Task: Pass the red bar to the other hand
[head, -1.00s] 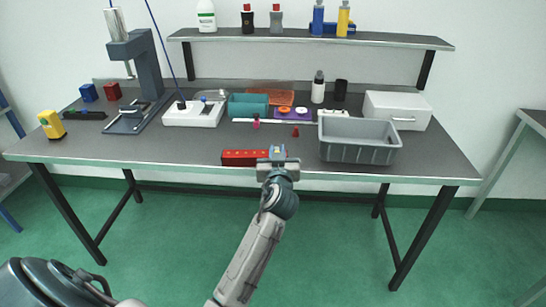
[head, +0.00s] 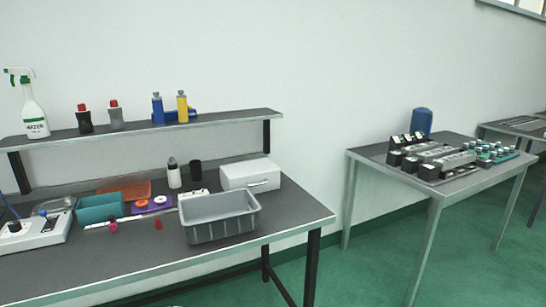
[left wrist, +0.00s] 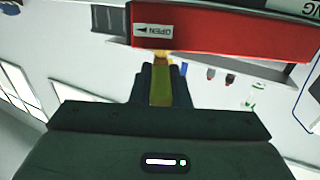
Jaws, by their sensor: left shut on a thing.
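The red bar (left wrist: 225,32) spans the top of the left wrist view, with a pale "OPEN" label and arrow on its side. My left gripper (left wrist: 161,72) is shut on it, the fingers meeting the bar near its labelled end. The right end of the bar runs toward the edge of that view. Neither the bar nor either gripper shows in the head view now. My right gripper is in no view.
The workbench (head: 110,265) carries a grey bin (head: 222,219), a white box (head: 250,174) and a teal tray (head: 100,208). A shelf (head: 200,122) with bottles runs above. A second table (head: 438,196) with castings stands at right, with open green floor between.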

